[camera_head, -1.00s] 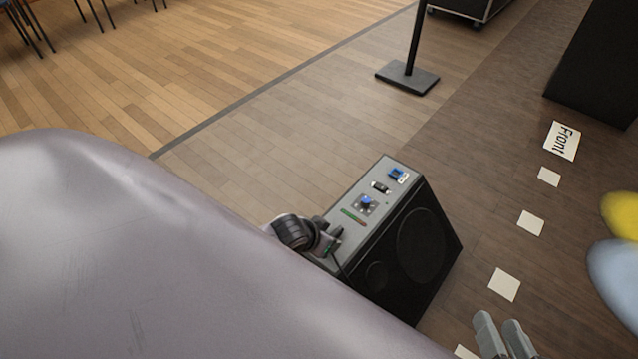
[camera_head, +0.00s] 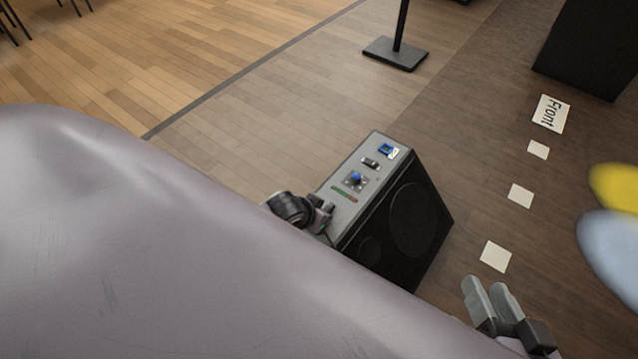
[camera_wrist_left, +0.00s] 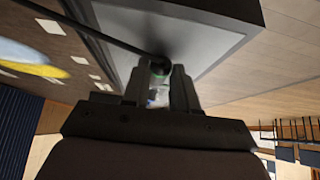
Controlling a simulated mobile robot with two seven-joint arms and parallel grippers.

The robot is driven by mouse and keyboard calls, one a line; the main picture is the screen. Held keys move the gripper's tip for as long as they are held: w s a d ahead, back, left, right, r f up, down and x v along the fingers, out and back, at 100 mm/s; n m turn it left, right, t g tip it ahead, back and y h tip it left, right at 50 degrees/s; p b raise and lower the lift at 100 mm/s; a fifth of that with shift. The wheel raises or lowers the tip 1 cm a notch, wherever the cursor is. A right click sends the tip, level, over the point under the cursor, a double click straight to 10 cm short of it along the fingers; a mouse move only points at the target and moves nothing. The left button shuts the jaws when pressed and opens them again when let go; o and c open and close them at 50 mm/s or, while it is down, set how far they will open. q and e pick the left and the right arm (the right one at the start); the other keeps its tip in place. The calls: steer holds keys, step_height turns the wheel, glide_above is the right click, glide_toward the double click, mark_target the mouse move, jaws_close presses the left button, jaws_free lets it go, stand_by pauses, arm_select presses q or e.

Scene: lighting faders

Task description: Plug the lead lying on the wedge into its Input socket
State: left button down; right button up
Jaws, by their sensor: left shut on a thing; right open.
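The wedge (camera_head: 425,225) is a black floor speaker with a grey top panel (camera_head: 345,208). The panel carries a blue square fitting (camera_head: 386,150), a small black fitting (camera_head: 371,163) and a blue knob (camera_head: 355,179); I cannot read which is Input. My left gripper (camera_head: 325,214) is at the panel's near-left end, partly hidden by my arm. In the left wrist view its fingers (camera_wrist_left: 161,82) are shut on the lead's plug (camera_wrist_left: 159,66), which has a green band. The black cable (camera_wrist_left: 95,29) runs off up-left. My right gripper (camera_head: 480,303) is open and empty, right of the wedge.
My large pale arm link covers the lower left. White floor squares (camera_head: 495,256) and a "Front" card (camera_head: 551,113) lie to the right. A stand base (camera_head: 396,54) and a dark box (camera_head: 592,45) are behind. Blurred yellow (camera_head: 615,187) and blue shapes are at the right edge.

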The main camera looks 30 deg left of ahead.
arm_select(q)
steer(key=shift+r+p, duration=2.5)
steer(key=shift+p, duration=0.2)
steer(key=shift+f, duration=0.1)
